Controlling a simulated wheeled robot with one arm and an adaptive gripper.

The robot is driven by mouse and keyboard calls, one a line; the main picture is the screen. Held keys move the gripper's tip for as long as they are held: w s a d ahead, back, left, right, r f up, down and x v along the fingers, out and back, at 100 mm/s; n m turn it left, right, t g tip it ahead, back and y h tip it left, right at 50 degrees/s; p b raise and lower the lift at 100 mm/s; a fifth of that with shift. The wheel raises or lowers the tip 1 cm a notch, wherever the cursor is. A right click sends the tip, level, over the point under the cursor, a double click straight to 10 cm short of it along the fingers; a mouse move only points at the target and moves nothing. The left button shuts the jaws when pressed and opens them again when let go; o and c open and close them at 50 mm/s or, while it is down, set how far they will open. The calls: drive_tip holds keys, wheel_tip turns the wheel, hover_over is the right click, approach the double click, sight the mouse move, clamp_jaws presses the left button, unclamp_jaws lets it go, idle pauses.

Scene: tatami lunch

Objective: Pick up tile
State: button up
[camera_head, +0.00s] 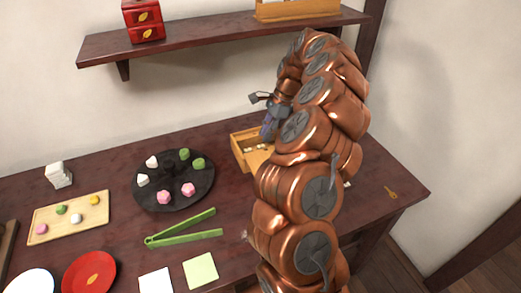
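I cannot single out one tile for certain. Small pale pieces, possibly tiles, lie in an open wooden box (238,152) on the dark table, mostly behind my arm. My gripper (262,102) is just above the back of this box, dark grey and small in view. One dark finger part sticks out to the left; the rest is partly hidden by my copper arm. I cannot tell whether it is open or shut, and I see nothing held in it. A small pale piece (347,184) also shows on the table right of my arm.
A black round tray (150,201) holds pink, white and green sweets. Green tongs (183,238), a wooden board (47,230) with sweets, a white stack (58,175) and a red plate (75,275) stand left. A shelf (200,40) hangs above.

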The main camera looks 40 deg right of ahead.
sight(261, 145)
drive_tip(key=x, duration=0.5)
drive_tip(key=shift+s+p, duration=0.1)
drive_tip(key=shift+p, duration=0.2)
drive_tip(key=shift+c, duration=0.3)
drive_tip(key=c, duration=0.3)
drive_tip(key=shift+r, duration=0.1)
